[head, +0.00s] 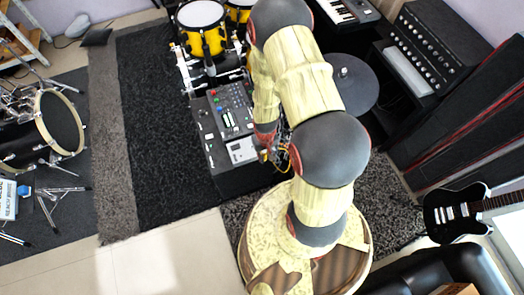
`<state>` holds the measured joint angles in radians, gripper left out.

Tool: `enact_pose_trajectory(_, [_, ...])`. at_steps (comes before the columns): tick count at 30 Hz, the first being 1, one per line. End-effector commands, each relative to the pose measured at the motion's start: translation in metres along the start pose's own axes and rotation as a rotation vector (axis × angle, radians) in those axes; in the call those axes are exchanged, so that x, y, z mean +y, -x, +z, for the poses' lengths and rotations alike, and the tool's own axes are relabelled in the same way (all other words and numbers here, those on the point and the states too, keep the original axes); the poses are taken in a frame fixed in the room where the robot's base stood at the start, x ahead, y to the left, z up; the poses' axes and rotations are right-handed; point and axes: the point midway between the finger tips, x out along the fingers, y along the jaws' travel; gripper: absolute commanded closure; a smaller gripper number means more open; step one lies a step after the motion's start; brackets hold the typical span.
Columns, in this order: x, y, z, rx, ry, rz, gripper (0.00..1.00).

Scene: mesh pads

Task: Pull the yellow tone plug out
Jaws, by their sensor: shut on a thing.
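The black table (222,178) in the middle carries a mixer (232,108) and a small pale panel box (241,151). My gripper (266,150) points down at the right edge of this box and is shut. The yellow tone plug (264,156) shows as a tiny yellow spot at the gripper's tip, held between the fingers. A thin yellow cable curves just right of it. My own arm hides part of the area on the right. Whether the plug is seated in a socket is too small to tell.
Yellow drums (203,27) stand behind the mixer. A dark cymbal (348,84) lies right of my arm. An amplifier (425,50) and a black guitar (459,212) are at the right. Dark carpet (150,110) left of the table is clear.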

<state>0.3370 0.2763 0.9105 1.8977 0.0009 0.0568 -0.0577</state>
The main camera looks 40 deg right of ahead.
Motion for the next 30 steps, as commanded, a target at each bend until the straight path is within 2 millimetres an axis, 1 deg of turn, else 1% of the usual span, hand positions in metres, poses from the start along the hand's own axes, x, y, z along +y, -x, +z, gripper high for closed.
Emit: enact_pose_trajectory(30, [0.0, 0.038, 0.001, 0.0, 0.0, 0.0, 1.0])
